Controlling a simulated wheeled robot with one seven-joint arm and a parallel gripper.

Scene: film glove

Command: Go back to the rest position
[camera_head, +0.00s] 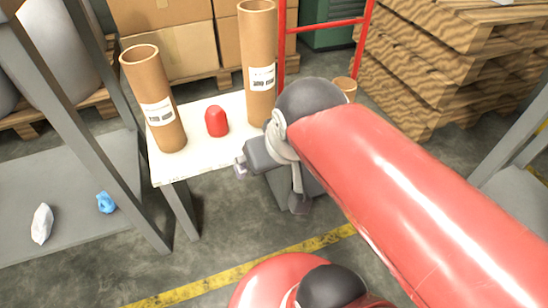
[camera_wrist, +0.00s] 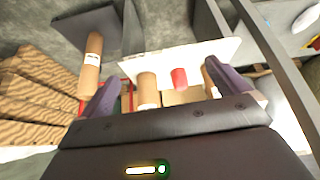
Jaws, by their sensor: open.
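My gripper (camera_head: 242,168) is beside the front right corner of a white table (camera_head: 205,162), with my red arm reaching in from the right. In the wrist view my gripper (camera_wrist: 165,92) has its two dark fingers wide apart, with nothing held between them. The wrist picture looks upside down, with the table at the top. A red round-topped piece (camera_head: 216,121) stands on the table between two tall labelled cardboard tubes, one at left (camera_head: 155,100) and one at right (camera_head: 258,60). The gripper is apart from the red piece.
A grey shelf (camera_head: 75,180) at left holds a white crumpled piece (camera_head: 41,224) and a blue one (camera_head: 106,202). Grey posts stand beside it. Another tube (camera_head: 346,87) is mostly hidden behind my arm. Wooden pallets (camera_head: 430,70), boxes (camera_head: 165,50) and a red frame (camera_head: 325,24) stand behind.

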